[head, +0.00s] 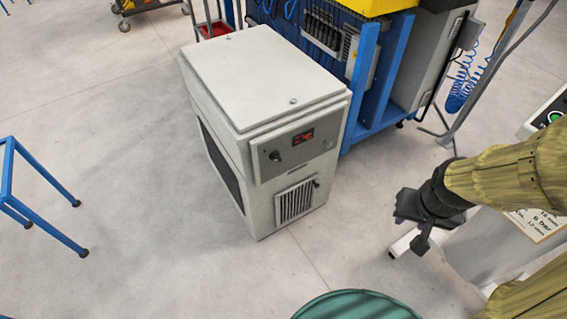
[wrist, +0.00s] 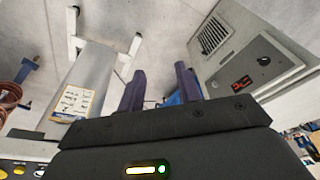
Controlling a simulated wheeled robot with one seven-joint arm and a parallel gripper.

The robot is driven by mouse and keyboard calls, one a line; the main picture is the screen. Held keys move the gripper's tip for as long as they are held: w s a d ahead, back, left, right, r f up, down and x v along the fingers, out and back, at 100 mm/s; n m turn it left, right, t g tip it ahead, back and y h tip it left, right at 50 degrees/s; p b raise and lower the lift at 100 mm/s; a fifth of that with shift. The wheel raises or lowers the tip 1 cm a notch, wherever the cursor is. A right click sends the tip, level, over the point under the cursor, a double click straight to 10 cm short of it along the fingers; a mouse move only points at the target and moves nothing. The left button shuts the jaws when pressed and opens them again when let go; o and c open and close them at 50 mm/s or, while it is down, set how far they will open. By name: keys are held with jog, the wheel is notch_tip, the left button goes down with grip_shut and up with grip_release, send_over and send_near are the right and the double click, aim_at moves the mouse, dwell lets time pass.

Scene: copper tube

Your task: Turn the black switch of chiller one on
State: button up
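The chiller (head: 265,80) is an off-white box standing on the floor in the middle of the head view. Its front panel carries a small round black switch (head: 275,156), left of a lit red display (head: 303,137). The switch's setting is too small to tell. In the wrist view the chiller appears upside down at the upper right, with the black switch (wrist: 264,61) beside the red display (wrist: 244,81). My gripper (head: 408,228) is right of the chiller, well apart from it. Its two dark fingers (wrist: 160,70) are spread with nothing held between them.
A louvred vent (head: 297,202) sits low on the chiller's front. A blue-framed workbench (head: 366,85) stands close behind it. A teal round top (head: 358,306) is at the bottom edge. A grey stand with a label (head: 537,222) is near my arm.

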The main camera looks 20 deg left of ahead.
aim_at(278, 160)
jog(key=w+a+f+n+t+y+b, duration=0.1)
jog(key=w+a+f+n+t+b, duration=0.25)
jog(key=w+f+b, duration=0.65)
jog(key=w+a+f+n+t+y+b, duration=0.25)
jog(key=w+a+f+n+b, duration=0.35)
jog(key=b, duration=0.5)
jog(key=w+a+f+n+t+y+b, duration=0.1)
jog(key=a+f+n+t+y+b, duration=0.2)
jog(key=a+f+n+y+b, duration=0.6)
jog(key=a+f+y+b, duration=0.1)
jog(key=a+f+b, duration=0.4)
jog(key=b, duration=0.7)
jog(key=shift+w+a+b, duration=0.3)
jog(key=shift+a, duration=0.85)
jog(key=shift+n, duration=0.25)
jog(key=b+x, duration=0.3)
jog(key=x, duration=1.4)
jog(key=shift+w+a+r, duration=0.1)
jog(key=shift+a, duration=0.1)
